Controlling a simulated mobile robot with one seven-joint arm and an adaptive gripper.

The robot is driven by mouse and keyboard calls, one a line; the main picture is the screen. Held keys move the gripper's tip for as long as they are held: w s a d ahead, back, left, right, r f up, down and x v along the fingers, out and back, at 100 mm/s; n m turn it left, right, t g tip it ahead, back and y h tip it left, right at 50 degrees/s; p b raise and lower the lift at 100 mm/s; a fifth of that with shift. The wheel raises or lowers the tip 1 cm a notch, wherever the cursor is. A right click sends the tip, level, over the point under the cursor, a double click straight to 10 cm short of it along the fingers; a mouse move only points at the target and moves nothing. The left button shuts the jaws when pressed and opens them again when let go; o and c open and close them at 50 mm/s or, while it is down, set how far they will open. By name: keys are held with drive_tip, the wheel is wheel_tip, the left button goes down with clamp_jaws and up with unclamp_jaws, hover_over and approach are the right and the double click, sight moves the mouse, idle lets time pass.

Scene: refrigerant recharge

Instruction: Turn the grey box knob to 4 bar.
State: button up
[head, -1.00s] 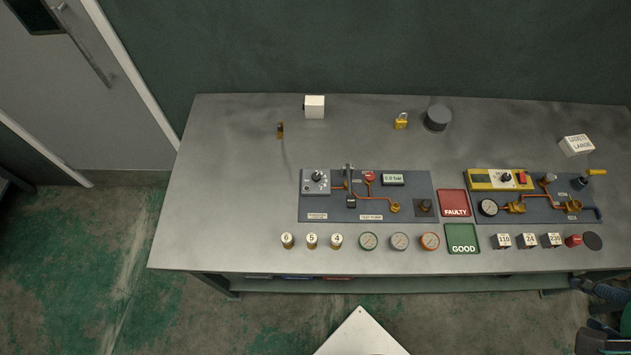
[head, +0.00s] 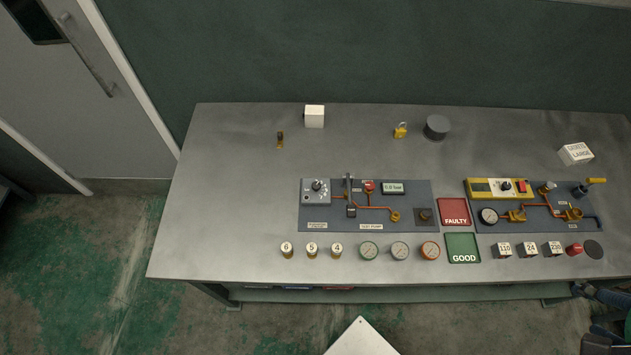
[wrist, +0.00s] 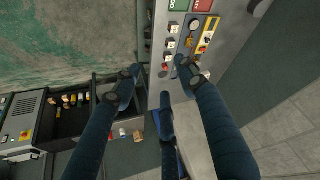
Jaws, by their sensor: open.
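The grey box (head: 314,191) sits at the left end of the left test panel (head: 375,215) on the bench. Its round knob (head: 317,186) is on the top face; its scale is too small to read. A small display (head: 392,188) stands to its right, its reading blurred. My gripper (wrist: 158,80) is open and empty in the wrist view, its dark blue fingers spread apart. In the head view only part of my arm shows at the lower right edge, beyond the bench's right front, far from the grey box.
Brass weights marked 6, 5 and 4 (head: 311,250) and several gauges (head: 400,250) stand in front of the panel. Red FAULTY (head: 454,212) and green GOOD (head: 462,248) trays separate it from a second panel (head: 530,212) at right. The bench's left end is clear.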

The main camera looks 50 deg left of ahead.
drive_tip(key=w+a+n+g, duration=0.25)
drive_tip(key=w+a, duration=0.45)
drive_tip(key=a, duration=0.4)
drive_tip(key=w+a+n+g, duration=0.2)
drive_tip(key=w+a+n, duration=0.2)
drive_tip(key=w+a, duration=0.55)
drive_tip(key=a+f+n, duration=0.3)
drive_tip(key=a+f, duration=0.1)
drive_tip(key=a, duration=0.9)
drive_tip(key=n+g+h, duration=0.2)
drive_tip(key=n+h, duration=0.3)
drive_tip(key=n, duration=0.2)
hover_over(316, 184)
drive_tip(key=a, duration=0.6)
wheel_tip(316, 184, down, 21)
drive_tip(key=shift+w+f+y+p, duration=0.1)
drive_tip(key=shift+w+y+p, duration=0.2)
drive_tip(key=shift+p, duration=0.1)
drive_tip(key=shift+d+f, duration=0.1)
drive_tip(key=shift+f, duration=0.05)
drive_tip(key=b+x, duration=0.1)
drive_tip(key=x, duration=0.5)
drive_tip(key=b+x, duration=0.1)
drive_tip(key=x, duration=0.6)
drive_tip(key=shift+w+d+f, duration=0.1)
drive_tip(key=shift+w+f, duration=0.1)
drive_tip(key=shift+f, duration=0.05)
